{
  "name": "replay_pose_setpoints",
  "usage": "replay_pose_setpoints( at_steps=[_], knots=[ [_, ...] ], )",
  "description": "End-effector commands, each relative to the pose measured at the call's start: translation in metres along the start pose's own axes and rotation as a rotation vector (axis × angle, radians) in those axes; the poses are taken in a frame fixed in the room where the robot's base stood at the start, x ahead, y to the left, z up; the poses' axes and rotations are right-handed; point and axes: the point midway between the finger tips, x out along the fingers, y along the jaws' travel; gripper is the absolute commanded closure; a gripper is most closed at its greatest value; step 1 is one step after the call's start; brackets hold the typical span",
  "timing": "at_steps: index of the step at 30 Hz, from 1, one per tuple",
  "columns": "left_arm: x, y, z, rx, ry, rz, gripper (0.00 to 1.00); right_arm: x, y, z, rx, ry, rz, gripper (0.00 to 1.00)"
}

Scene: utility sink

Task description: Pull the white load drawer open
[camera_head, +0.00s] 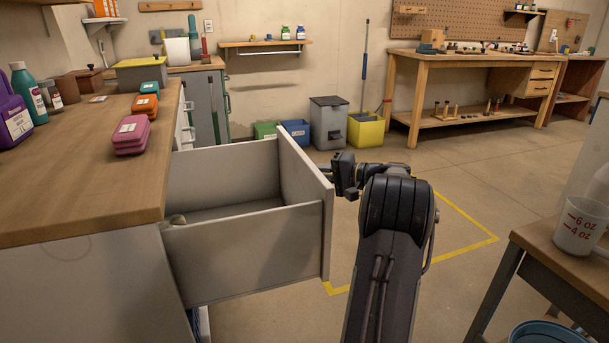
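The white load drawer (245,252) stands pulled well out of the wood-topped cabinet (75,292) on the left. My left gripper is out of view.
Pink (131,135), orange (145,104) and teal (153,75) items and bottles stand on the cabinet top. A table (535,242) with a measuring cup (580,226) is at the right. Bins (328,122) and a workbench (470,60) are at the back. Open floor lies between.

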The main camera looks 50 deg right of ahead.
Motion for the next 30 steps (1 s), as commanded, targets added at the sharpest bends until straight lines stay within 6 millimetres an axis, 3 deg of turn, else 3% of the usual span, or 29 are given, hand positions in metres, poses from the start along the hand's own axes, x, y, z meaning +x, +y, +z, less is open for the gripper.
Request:
replay_pose_setpoints(
  at_steps=[13,14,19,30],
  knots=[
    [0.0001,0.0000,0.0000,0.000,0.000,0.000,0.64,-0.0031,0.0023,-0.0029,0.002,0.000,0.002,1.00],
    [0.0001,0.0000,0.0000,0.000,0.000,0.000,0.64,-0.0031,0.0023,-0.0029,0.002,0.000,0.002,0.86],
    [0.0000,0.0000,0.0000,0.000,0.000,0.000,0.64,-0.0029,0.0018,-0.0029,0.001,0.000,0.001,0.66],
    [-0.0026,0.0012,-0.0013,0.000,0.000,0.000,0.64,-0.0113,0.0001,-0.0037,0.000,0.003,0.001,0.66]
  ],
)
